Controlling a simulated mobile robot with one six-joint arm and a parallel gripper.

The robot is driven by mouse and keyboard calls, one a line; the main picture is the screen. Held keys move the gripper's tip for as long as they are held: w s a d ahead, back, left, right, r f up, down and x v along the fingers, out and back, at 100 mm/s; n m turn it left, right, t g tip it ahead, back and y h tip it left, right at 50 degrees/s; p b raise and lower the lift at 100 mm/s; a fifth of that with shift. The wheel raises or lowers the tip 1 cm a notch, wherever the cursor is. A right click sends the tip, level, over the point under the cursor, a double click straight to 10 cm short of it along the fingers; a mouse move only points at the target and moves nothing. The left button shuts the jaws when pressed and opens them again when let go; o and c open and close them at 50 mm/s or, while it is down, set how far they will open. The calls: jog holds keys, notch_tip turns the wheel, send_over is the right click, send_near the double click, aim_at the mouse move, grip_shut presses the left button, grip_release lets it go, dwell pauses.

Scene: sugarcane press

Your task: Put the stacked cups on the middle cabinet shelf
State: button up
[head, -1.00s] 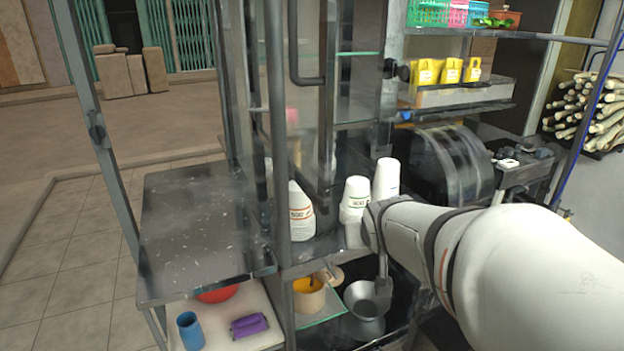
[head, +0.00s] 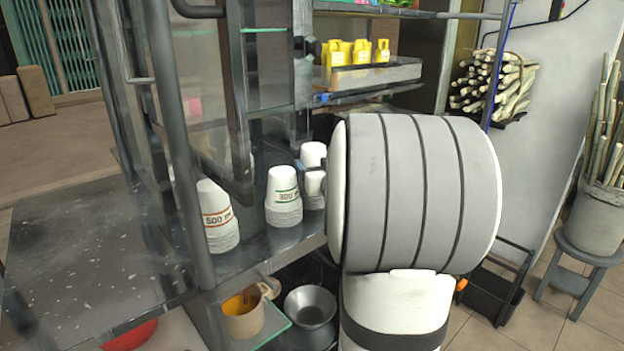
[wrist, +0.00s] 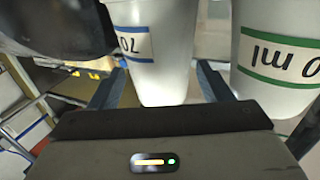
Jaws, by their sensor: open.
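Three white cup stacks stand on the dark metal counter: a red-labelled stack (head: 217,215), a green-labelled stack (head: 283,198) and a stack farther right (head: 312,155), partly behind my gripper (head: 310,180). In the wrist view, my open gripper (wrist: 160,90) has its fingers on either side of a blue-labelled cup stack (wrist: 155,50). I cannot tell whether they touch it. The green-labelled stack (wrist: 275,60) is just right of the right finger. The glass cabinet (head: 205,70) rises behind the cups; a green-edged shelf (head: 265,30) shows inside. My arm hides the counter's right part.
Yellow containers (head: 352,52) stand on a ledge behind. A mug (head: 243,312) and a metal funnel (head: 310,306) are below the counter. Metal posts (head: 180,150) rise close left of the cups. The left tabletop (head: 80,245) is clear.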

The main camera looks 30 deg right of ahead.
jog(key=x, duration=0.5)
jog(key=c, duration=1.2)
